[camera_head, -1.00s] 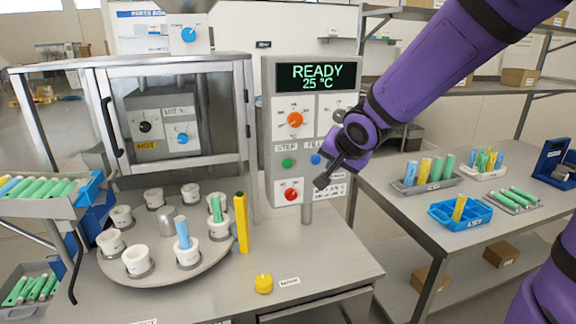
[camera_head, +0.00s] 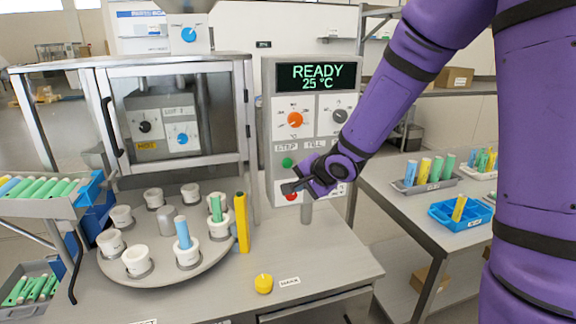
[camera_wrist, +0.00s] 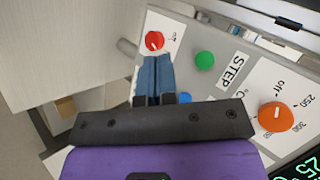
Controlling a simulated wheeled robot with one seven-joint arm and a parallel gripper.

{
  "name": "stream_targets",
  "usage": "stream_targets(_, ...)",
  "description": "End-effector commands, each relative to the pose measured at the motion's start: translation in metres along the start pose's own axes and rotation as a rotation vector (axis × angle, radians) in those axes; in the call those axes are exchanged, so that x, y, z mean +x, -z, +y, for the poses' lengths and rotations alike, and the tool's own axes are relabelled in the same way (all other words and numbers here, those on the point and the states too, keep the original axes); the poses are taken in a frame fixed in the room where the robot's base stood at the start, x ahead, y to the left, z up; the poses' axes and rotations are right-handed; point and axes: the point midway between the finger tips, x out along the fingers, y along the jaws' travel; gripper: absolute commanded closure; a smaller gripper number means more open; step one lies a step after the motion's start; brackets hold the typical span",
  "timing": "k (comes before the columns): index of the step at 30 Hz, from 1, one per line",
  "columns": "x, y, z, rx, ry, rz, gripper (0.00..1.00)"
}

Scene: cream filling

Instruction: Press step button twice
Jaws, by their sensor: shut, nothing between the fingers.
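The green step button (camera_head: 288,162) is on the control panel (camera_head: 283,128), below the orange knob. In the wrist view the green button (camera_wrist: 205,60) sits beside the STEP label (camera_wrist: 230,69). My gripper (camera_head: 287,187) is shut and empty, in front of the lower panel, below the green button in the head view. In the wrist view the closed fingertips (camera_wrist: 156,60) point toward the red button (camera_wrist: 154,41), with the green button to their right. The red button (camera_head: 291,197) is partly hidden by my gripper in the head view. The blue button is hidden in the head view.
The display (camera_head: 317,76) reads READY 25 °C. A turntable (camera_head: 197,268) with white cups stands at the left, with a yellow bar (camera_head: 241,222) upright beside it. A blue tray (camera_head: 447,216) is on the right table.

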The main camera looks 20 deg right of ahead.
Motion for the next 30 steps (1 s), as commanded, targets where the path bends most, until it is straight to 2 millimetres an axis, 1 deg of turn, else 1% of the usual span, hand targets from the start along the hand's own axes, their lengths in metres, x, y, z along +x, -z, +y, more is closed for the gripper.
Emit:
stream_targets(7, 0.007, 0.006, -0.005, -0.001, 0.000, 0.001, 1.00)
stream_targets(21, 0.047, 0.034, -0.034, -0.001, -0.001, 0.001, 1.00)
stream_targets(25, 0.055, 0.040, -0.039, -0.001, -0.001, 0.001, 1.00)
stream_targets(30, 0.060, 0.044, -0.044, 0.000, -0.001, 0.001, 1.00)
